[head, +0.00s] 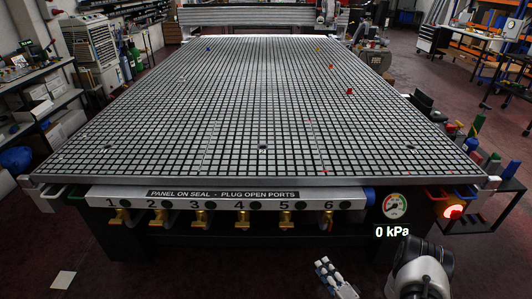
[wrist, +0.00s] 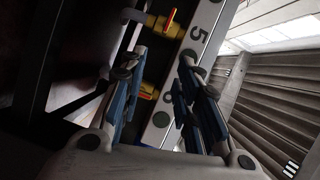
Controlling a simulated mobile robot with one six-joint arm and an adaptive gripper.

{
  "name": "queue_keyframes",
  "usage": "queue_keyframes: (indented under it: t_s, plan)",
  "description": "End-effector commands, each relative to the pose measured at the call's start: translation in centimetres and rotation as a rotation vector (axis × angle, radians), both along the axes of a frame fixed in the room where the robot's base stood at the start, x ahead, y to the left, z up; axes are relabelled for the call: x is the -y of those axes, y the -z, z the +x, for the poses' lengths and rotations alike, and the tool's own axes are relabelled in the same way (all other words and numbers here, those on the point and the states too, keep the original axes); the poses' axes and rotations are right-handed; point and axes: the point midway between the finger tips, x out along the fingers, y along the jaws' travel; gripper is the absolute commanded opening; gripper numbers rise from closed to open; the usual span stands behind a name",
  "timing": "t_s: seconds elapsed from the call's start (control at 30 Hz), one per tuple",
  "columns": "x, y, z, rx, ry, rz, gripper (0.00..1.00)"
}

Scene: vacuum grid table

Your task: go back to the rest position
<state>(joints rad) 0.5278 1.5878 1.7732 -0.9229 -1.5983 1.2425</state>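My gripper (head: 325,268) is low in front of the table, below the valve panel and left of my arm's pale wrist link. In the wrist view my gripper (wrist: 162,72) has its two blue-padded fingers spread apart with nothing between them. Behind the fingers, that view shows the tilted panel strip (wrist: 203,18) with the number 5 and yellow valves (wrist: 160,25). The gripper appears apart from the table and panel.
The black grid table (head: 240,100) fills the middle, with several small coloured pieces on it, including a red one (head: 349,91). Numbered brass valves (head: 241,219) line its front. A gauge (head: 395,206) reads 0 kPa; a red lamp (head: 453,212) glows. Floor at front left is mostly clear.

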Motion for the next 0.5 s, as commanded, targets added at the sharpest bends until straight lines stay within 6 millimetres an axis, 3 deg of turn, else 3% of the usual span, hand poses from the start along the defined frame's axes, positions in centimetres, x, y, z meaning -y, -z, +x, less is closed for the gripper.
queue_keyframes:
  t_s: [0.27,0.5]
  plan:
    - [2.0,-4.7,5.3,-0.050,-0.014,-0.293,0.30]
    - [4.2,-13.3,9.5,-0.137,-0.012,-0.661,0.30]
